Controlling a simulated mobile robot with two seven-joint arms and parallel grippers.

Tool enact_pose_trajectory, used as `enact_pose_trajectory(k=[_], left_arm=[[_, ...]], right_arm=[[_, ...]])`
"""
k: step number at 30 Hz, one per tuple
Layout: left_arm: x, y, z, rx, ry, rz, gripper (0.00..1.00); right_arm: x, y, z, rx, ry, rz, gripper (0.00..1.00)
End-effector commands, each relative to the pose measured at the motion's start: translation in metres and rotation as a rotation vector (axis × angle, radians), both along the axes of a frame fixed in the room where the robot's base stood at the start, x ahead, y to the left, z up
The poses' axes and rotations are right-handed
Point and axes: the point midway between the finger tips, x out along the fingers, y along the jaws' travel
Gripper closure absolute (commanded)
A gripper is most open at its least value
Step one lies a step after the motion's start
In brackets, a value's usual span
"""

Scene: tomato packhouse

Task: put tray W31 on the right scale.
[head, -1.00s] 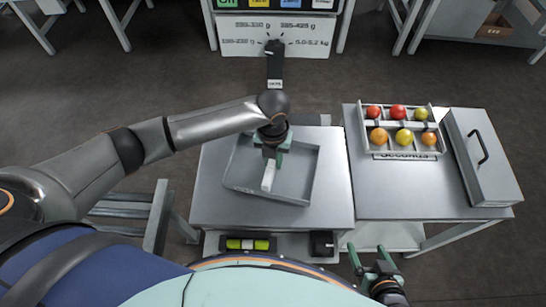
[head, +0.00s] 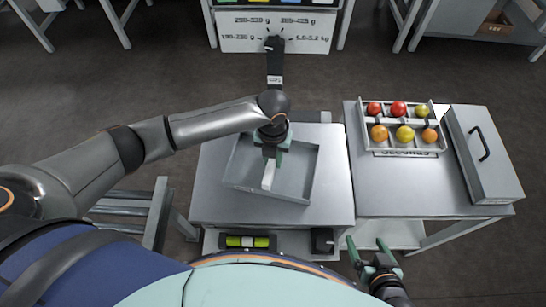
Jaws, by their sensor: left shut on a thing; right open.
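A shallow grey tray (head: 306,172) lies at a slant on the metal top of the left bench, with no fruit visible in it. My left gripper (head: 270,164) is over the tray, shut on a pale bar (head: 268,176) that stands inside the tray's outline. The bar's lower end is near the tray floor; I cannot tell if they touch. My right gripper (head: 366,243) is open and empty, in front of the gap between the benches. A pale divided tray (head: 441,138) on the right bench holds several red, orange and yellow-green tomatoes. I cannot read W31 on either tray.
A grey lidded case (head: 478,175) with a black handle stands right of the tomato tray. A dark post (head: 275,65) rises behind the left bench (head: 335,190). A level with a yellow-green vial (head: 248,242) lies on the lower shelf. The right bench's front (head: 400,195) is clear.

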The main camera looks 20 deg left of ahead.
Motion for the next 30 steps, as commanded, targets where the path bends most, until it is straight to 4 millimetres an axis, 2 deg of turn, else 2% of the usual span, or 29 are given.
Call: enact_pose_trajectory(k=[6, 7, 16, 21, 26, 30], left_arm=[[0.0000, -0.0005, -0.0033, -0.001, 0.000, -0.001, 1.00], [0.0001, -0.0005, -0.0032, -0.001, -0.001, -0.001, 0.73], [0.0000, -0.0004, -0.0031, -0.001, -0.001, -0.001, 0.40], [0.0000, -0.0003, -0.0032, -0.001, 0.000, -0.001, 0.40], [-0.0002, -0.0001, -0.0035, 0.000, 0.000, 0.000, 0.58], [-0.0002, -0.0001, -0.0034, 0.000, 0.000, 0.000, 0.60]], right_arm=[[0.0001, -0.0017, -0.0003, -0.002, 0.001, -0.002, 0.15], [0.0001, -0.0019, -0.0003, -0.003, 0.001, -0.003, 0.15], [-0.0003, -0.0022, -0.0007, -0.003, 0.002, -0.003, 0.15], [-0.0012, -0.0021, -0.0012, -0.004, 0.003, -0.003, 0.15], [-0.0024, -0.0021, -0.0018, -0.003, 0.006, -0.003, 0.15], [-0.0028, -0.0018, -0.0019, -0.003, 0.006, -0.003, 0.15]])
